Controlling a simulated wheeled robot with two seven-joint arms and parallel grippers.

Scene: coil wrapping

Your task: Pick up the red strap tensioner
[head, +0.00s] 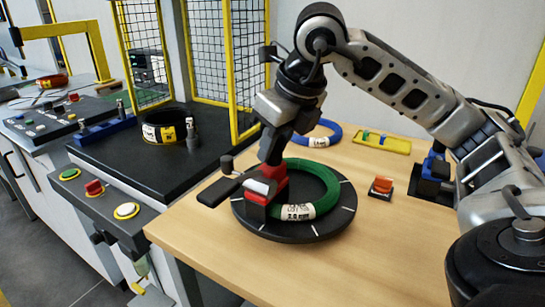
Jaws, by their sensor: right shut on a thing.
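The fingers hide the tensioner's top. I cannot tell whether the tensioner still touches the coil or the round black turntable (290,230) under it. My left gripper is not in view.
Behind the turntable lie a blue coil (318,135) and a yellow tray (382,141) with small parts. To the right stand a small orange-red item (381,187) and a blue-black device (432,180). A black coil (165,127) sits on the left machine. The table front is clear.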

